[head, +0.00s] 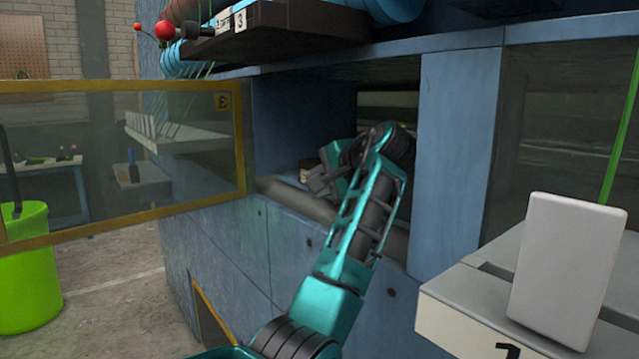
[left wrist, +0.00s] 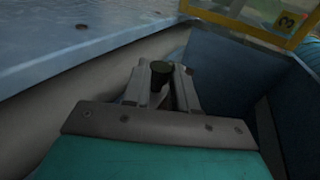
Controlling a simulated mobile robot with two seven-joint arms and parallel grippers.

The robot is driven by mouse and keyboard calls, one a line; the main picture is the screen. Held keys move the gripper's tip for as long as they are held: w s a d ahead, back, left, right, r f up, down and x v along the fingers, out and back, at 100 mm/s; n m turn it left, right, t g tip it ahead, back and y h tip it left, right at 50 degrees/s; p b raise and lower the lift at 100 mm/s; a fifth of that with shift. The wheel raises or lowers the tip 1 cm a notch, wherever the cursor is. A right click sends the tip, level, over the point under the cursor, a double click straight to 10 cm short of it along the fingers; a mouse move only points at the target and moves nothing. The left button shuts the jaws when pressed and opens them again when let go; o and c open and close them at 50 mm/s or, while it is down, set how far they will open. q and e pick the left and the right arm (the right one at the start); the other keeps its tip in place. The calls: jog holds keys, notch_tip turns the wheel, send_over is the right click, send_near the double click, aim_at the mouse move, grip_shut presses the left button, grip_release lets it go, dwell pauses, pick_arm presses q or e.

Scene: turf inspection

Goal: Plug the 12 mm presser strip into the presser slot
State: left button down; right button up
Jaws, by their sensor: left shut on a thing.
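My left gripper (head: 322,182) reaches through the opening in the blue machine (head: 300,120). In the left wrist view its two grey fingers (left wrist: 160,92) are shut on a small dark round-ended piece (left wrist: 161,72), whose top shows between the fingertips. I cannot tell whether this piece is the 12 mm presser strip; most of it is hidden by the fingers. In the head view a small dark thing with a pale band (head: 308,170) shows just beyond the gripper. I cannot make out the presser slot. My right gripper is not in view.
A thick grey roller (head: 300,203) runs along the opening's lower edge, close under my arm. A blue post (head: 455,150) stands right of the opening. A yellow-framed clear door (head: 120,150) stands open at left. A white block (head: 565,270) stands on a pale bench at right.

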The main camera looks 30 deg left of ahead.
pick_arm(q)
jog(key=shift+w+d+r, duration=0.15)
jog(key=shift+r, duration=0.2)
dwell(1.1)
jog(key=c, duration=0.8)
grip_release()
jog(key=shift+r, duration=0.1)
